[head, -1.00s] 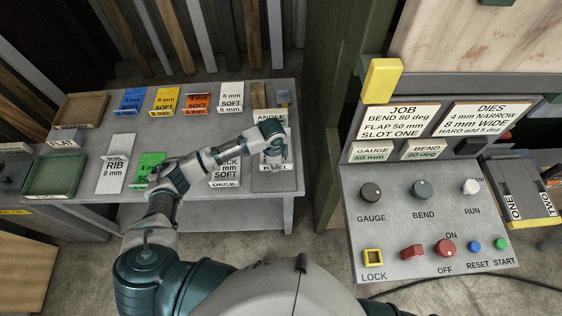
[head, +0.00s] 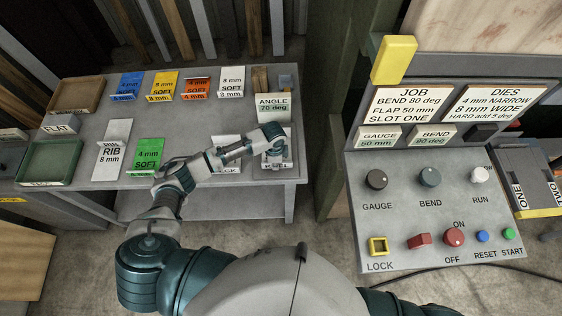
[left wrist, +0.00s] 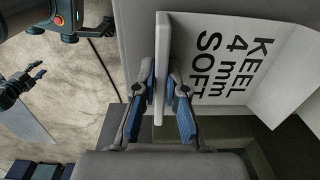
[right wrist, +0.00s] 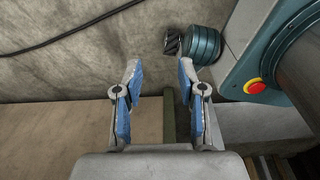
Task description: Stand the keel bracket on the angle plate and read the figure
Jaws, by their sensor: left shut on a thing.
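The keel bracket (left wrist: 235,60), a pale bent plate marked KEEL 4 mm SOFT, fills the upper right of the left wrist view. My left gripper (left wrist: 162,88) is shut on its upright flange, one finger on each side. In the head view my left gripper (head: 274,150) is at the right end of the bench over the KEEL label (head: 276,167), hiding most of the bracket. A sign reading ANGLE 70 deg (head: 272,107) stands just behind it. I cannot make out the angle plate clearly. My right gripper (right wrist: 160,75) is open and empty.
Several marked brackets, including the green (head: 146,153) and RIB (head: 112,150) ones, stand on the grey bench (head: 190,120). Trays (head: 48,175) are at its left. A control panel (head: 435,215) with knobs and job cards stands at the right, past a green post.

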